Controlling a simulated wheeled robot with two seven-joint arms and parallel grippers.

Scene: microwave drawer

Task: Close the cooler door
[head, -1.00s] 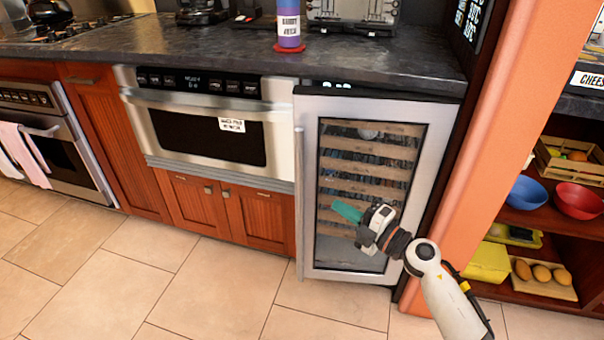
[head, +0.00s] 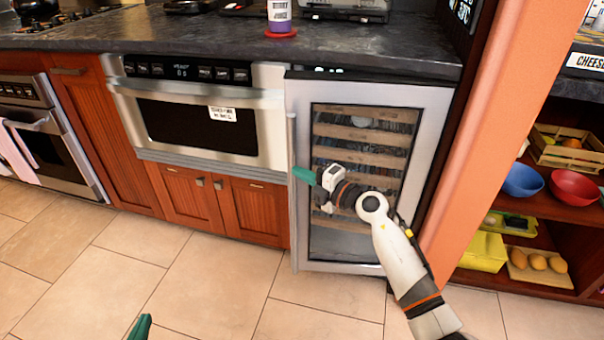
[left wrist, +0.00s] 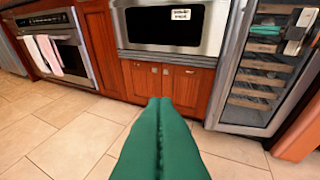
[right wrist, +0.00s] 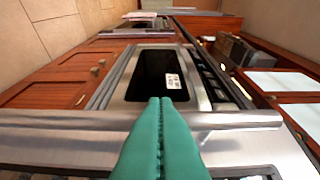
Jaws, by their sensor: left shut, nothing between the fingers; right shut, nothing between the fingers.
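The cooler door (head: 430,170) is a steel frame around dark glass, with wooden racks behind it. Its left edge stands slightly forward of the cabinet, so it looks a little ajar. A vertical bar handle (head: 293,215) runs along that edge and crosses the right wrist view (right wrist: 60,118). My right gripper (head: 296,173) is shut and empty in front of the door, its green fingertips close to the handle; I cannot tell whether they touch. My left gripper (head: 142,324) is shut and empty, low over the floor; its fingers fill the lower middle of the left wrist view (left wrist: 160,102).
A steel microwave drawer (head: 200,120) is left of the cooler, above wooden cabinets (head: 210,205). An orange wall end (head: 490,150) and shelves with bowls (head: 575,187) are on the right. The tiled floor (head: 200,285) in front is clear.

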